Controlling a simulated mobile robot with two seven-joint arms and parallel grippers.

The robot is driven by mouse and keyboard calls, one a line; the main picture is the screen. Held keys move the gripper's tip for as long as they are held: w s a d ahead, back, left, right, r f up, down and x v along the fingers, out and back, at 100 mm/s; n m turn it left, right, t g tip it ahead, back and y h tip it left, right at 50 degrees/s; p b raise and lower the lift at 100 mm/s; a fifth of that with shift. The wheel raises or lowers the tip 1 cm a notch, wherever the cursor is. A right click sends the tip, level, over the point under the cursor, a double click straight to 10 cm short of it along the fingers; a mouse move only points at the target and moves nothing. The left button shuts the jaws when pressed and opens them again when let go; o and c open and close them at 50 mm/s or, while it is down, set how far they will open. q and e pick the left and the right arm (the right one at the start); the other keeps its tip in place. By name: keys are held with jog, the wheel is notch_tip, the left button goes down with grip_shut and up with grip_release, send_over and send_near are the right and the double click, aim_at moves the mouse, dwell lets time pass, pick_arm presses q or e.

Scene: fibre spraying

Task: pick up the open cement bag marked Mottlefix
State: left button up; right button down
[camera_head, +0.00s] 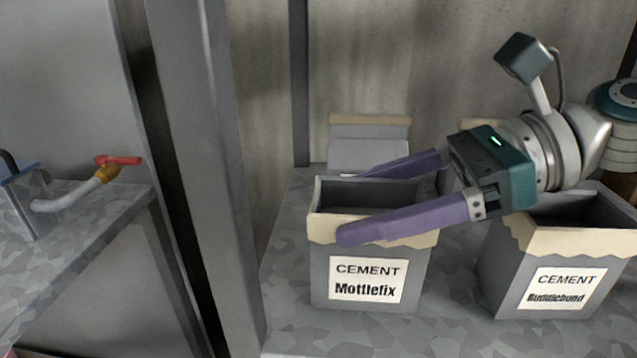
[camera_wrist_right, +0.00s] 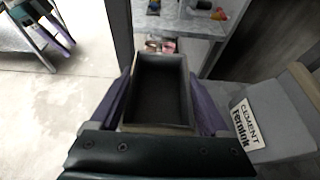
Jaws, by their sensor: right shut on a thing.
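The open cement bag marked Mottlefix (camera_head: 368,284) is a grey, upright, open-topped bag with a torn tan rim, standing on the speckled grey shelf (camera_head: 285,325) in the head view. My right gripper (camera_head: 360,205) comes in from the right with its purple fingers on either side of the bag's top. It is shut on the bag. In the right wrist view the open bag (camera_wrist_right: 160,90) shows from above between the two purple fingers, its inside dark. I cannot tell whether the bag's base is clear of the shelf.
An open bag marked Ruddlebond (camera_head: 562,290) stands to the right. A closed grey bag (camera_head: 370,150) stands behind. In the right wrist view a bag marked Fernlok (camera_wrist_right: 270,125) is at the right. A grey post (camera_head: 205,180) and a red-handled tap (camera_head: 120,160) are at the left.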

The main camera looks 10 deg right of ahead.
jog(key=s+a+r+p, duration=0.1)
jog(key=s+a, duration=0.1)
jog(key=s, duration=0.6)
jog(key=s+a+r+p, duration=0.2)
jog(key=s+a, duration=0.1)
jog(key=s, duration=0.6)
jog(key=shift+p, duration=0.3)
dwell(0.4)
jog(key=shift+s+r, duration=0.1)
